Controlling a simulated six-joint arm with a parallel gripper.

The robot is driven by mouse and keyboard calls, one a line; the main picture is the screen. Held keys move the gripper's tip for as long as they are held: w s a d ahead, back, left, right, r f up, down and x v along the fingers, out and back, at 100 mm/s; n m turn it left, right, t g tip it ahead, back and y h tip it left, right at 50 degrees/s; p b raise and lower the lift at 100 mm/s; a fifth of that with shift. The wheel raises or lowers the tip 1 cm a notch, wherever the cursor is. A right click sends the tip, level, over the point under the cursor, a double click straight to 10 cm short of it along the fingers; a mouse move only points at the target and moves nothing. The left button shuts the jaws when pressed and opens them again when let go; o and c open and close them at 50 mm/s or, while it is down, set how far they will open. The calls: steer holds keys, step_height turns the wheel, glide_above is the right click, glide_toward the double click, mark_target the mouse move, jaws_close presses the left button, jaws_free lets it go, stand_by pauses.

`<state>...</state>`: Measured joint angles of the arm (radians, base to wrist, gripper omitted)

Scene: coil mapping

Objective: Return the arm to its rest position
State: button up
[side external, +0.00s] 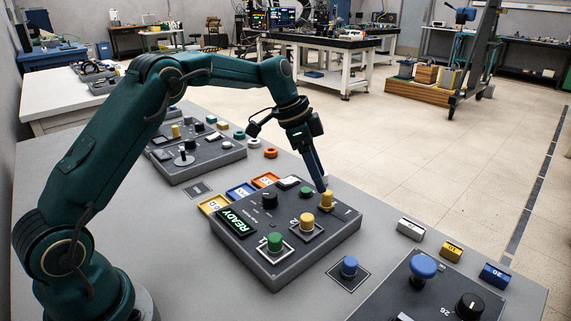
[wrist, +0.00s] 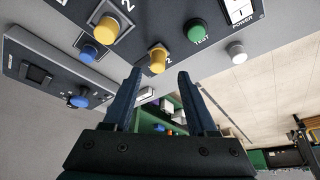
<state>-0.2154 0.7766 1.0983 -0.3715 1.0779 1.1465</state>
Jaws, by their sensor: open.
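My gripper (side external: 321,187) points down at the far right part of the grey control panel (side external: 330,248). Its two blue fingers are apart with nothing held, as the wrist view also shows (wrist: 160,75). A yellow knob (side external: 327,201) stands just below the fingertips; in the wrist view the knob (wrist: 157,61) appears between and beyond them. I cannot tell whether a finger touches it. My arm is bent, reaching up from the lower left and over to the panel. No rest position is marked in view.
The panel also carries a yellow peg (side external: 307,221), a green peg (side external: 275,241), a black knob (side external: 269,201) and a lit READY display (side external: 236,222). Another panel (side external: 430,290) stands at front right, and one (side external: 195,150) behind. A blue peg (side external: 349,266) stands between panels.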

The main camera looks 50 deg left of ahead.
steer(key=s+d+r+t+y, duration=0.1)
steer(key=s+d+r+t, duration=0.25)
steer(key=s+r, duration=0.95)
steer(key=s+f+n+y, duration=0.1)
steer(key=s+f+n, duration=0.2)
steer(key=s, duration=0.4)
steer(key=s+a+f+n+g+y, duration=0.1)
steer(key=s+f+n, duration=0.3)
steer(key=s+n, duration=0.2)
steer(key=shift+s+f, duration=0.2)
steer(key=shift+s, duration=0.35)
